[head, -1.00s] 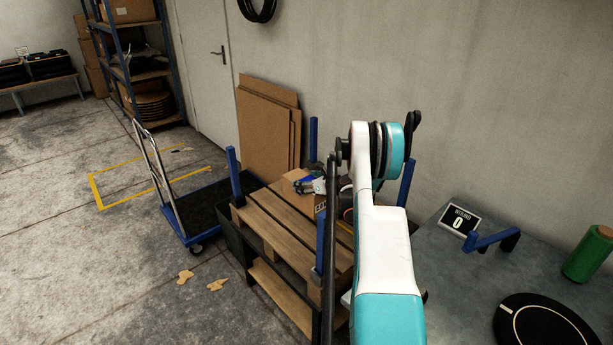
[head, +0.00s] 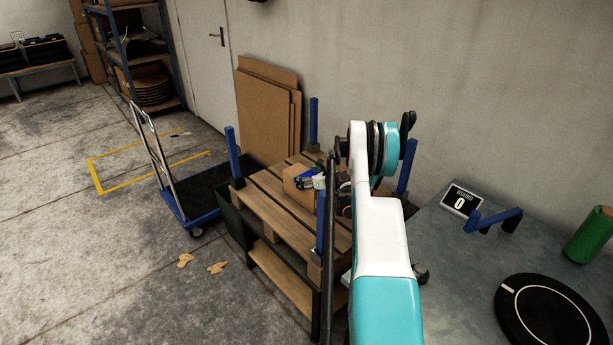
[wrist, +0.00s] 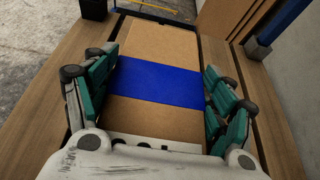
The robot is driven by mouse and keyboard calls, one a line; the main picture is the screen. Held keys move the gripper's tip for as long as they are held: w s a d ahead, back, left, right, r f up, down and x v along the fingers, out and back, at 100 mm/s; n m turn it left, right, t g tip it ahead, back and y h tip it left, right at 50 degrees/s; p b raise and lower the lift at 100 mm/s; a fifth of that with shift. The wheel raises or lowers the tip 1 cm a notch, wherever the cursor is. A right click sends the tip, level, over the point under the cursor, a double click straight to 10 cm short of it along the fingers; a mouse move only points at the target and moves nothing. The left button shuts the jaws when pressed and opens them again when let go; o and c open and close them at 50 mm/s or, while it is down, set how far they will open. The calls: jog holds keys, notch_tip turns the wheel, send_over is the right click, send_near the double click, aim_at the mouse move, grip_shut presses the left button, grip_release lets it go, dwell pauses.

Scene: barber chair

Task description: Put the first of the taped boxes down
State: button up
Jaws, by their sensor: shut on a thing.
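A brown cardboard box with a band of blue tape (wrist: 160,82) lies between the fingers of my gripper (wrist: 160,95) in the wrist view. The fingers are shut on its two sides. In the head view the box (head: 297,184) is at the slatted wooden pallet top (head: 268,208), between the blue corner posts, with my gripper (head: 313,182) at its right side. Pallet slats show on both sides of the box in the wrist view. Whether its underside touches the slats I cannot tell. My arm hides part of the pallet's right side.
Blue posts (head: 233,152) rise at the pallet's corners. Flat cardboard sheets (head: 265,115) lean on the wall behind. A blue hand trolley (head: 195,205) stands left. A grey table (head: 450,270) at right bears a sign, a black disc (head: 545,315) and a green roll (head: 590,235).

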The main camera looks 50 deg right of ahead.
jog(key=shift+r, duration=0.1)
jog(key=o, duration=2.1)
jog(key=shift+c, duration=0.2)
jog(key=shift+s+r, duration=0.15)
jog(key=shift+s, duration=0.2)
jog(key=p+v, duration=0.4)
jog(key=v, duration=0.7)
jog(key=shift+s+a+r, duration=0.1)
jog(key=shift+a, duration=0.05)
